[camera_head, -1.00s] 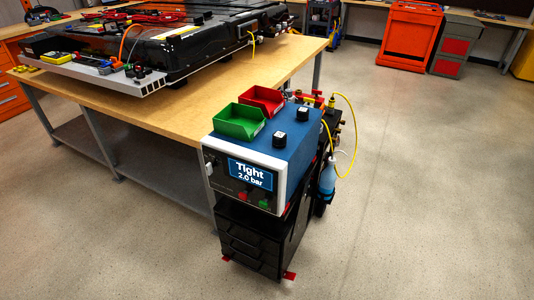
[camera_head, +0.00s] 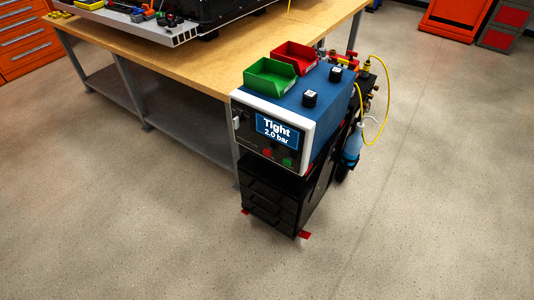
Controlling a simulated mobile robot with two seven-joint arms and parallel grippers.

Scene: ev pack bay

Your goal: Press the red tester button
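The tester (camera_head: 328,112) is a blue box with a white-framed front, standing on a black drawer cabinet beside the workbench. Its screen (camera_head: 276,132) reads "Tight 2.0 bar". The red button (camera_head: 267,152) is small and sits low on the dark front panel, below the screen. A green button (camera_head: 287,162) is to its right. Neither of my grippers shows in the view, and nothing touches the tester's front.
A green bin (camera_head: 270,78) and a red bin (camera_head: 296,56) sit on top of the tester with black caps. The wooden workbench (camera_head: 215,62) stands behind and left. A yellow hose (camera_head: 386,95) and blue bottle (camera_head: 352,145) hang at the right. The floor (camera_head: 130,235) in front is clear.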

